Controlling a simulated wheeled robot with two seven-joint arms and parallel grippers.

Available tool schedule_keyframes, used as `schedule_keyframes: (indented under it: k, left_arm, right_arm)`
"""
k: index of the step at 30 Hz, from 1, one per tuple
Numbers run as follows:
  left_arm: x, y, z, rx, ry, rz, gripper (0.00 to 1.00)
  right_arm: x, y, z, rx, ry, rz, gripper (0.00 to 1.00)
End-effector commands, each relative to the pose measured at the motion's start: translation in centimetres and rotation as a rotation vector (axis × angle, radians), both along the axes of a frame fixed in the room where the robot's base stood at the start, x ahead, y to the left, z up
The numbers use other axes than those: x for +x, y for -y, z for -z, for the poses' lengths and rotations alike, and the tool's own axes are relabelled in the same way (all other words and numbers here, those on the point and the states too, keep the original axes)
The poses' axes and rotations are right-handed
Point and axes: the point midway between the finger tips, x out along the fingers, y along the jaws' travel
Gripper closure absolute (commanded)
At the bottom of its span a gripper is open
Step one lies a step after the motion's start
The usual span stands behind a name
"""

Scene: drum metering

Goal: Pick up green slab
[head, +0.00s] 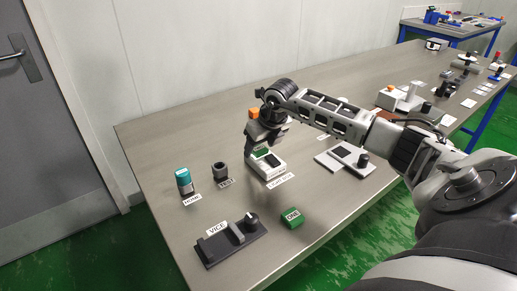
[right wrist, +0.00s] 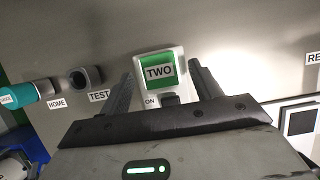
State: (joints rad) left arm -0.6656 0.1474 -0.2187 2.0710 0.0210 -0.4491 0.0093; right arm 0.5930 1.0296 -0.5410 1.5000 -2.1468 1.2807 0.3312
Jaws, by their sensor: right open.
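A green slab marked ONE (head: 292,217) lies on the table near its front edge, right of the vice. A second green slab, marked TWO (right wrist: 159,70), sits in a white holder (head: 268,168) and is partly hidden by my arm in the head view. My right gripper (head: 262,143) is open above this holder. In the right wrist view its two fingers stand left and right of slab TWO, with nothing held between them. I cannot tell the height gap. My left gripper is not in view.
The dark vice (head: 231,241) stands at the front. A teal-topped cylinder (head: 184,181) and a dark ring-shaped socket (head: 220,171) stand left of the holder. A flat plate with a black knob (head: 344,158) lies to the right. The table's left back area is clear.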

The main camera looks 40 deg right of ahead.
Motion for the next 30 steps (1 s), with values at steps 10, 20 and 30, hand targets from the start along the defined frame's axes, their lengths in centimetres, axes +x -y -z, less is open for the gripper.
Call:
schedule_keyframes:
  k: [10,20,30]
  left_arm:
    - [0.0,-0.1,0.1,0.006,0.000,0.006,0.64]
    - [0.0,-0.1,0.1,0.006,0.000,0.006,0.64]
    - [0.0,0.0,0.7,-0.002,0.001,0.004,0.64]
  right_arm:
    - [0.0,0.0,0.1,0.000,0.000,0.000,0.67]
    - [0.0,0.0,0.1,0.000,0.000,0.000,0.88]
    - [0.1,0.0,-2.4,-0.001,0.005,0.000,0.88]
